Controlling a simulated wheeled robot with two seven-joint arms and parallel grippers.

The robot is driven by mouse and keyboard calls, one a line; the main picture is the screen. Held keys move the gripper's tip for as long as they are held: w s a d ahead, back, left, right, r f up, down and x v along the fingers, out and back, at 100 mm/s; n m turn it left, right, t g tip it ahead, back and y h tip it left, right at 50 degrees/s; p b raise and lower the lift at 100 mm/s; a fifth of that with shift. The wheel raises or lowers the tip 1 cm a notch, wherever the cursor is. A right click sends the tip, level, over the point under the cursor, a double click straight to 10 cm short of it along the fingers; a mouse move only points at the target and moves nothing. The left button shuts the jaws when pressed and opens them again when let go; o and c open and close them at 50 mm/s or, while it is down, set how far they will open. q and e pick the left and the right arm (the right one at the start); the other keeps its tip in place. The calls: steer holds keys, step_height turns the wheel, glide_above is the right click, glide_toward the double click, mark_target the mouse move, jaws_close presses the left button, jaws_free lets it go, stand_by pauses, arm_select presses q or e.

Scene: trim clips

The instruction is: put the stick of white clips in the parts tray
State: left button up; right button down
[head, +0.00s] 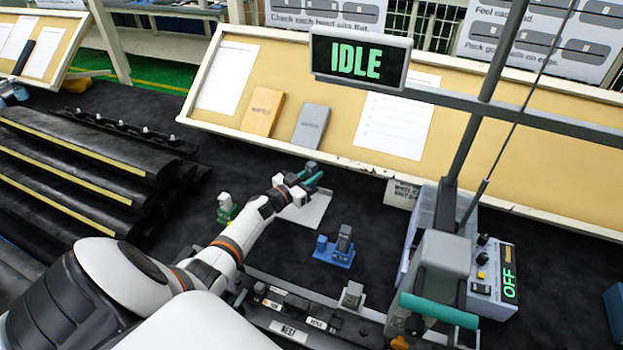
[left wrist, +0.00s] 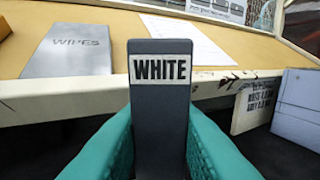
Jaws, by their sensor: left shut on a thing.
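My left gripper (head: 311,178) has teal fingers closed around the dark grey stick (head: 312,167). In the left wrist view the stick (left wrist: 160,105) stands upright between the fingers, with a label reading WHITE; its lower end is hidden. The gripper is above the dark bench, close to the front edge of the tan sloped board. A pale, flat, tray-like piece (head: 309,212) lies just below and beside it, partly covered by the gripper and arm; I cannot tell for sure that it is the parts tray. My right gripper is not in view.
A green holder (head: 227,209) and a blue holder (head: 336,250) stand on the bench. A grey post machine with an OFF box (head: 491,277) and a pale bin (head: 420,222) are at the right. A labelled rack (head: 290,326) is in front. Black trim strips (head: 75,165) fill the left.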

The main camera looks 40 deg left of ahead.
arm_select(q)
steer(key=f, duration=0.1)
steer(key=f+b, duration=0.1)
steer(key=f, duration=0.1)
steer(key=shift+w+d+f, duration=0.1)
steer(key=shift+w, duration=0.3)
steer(key=shift+f, duration=0.7)
steer(key=shift+s+r, duration=0.1)
steer(key=o, duration=1)
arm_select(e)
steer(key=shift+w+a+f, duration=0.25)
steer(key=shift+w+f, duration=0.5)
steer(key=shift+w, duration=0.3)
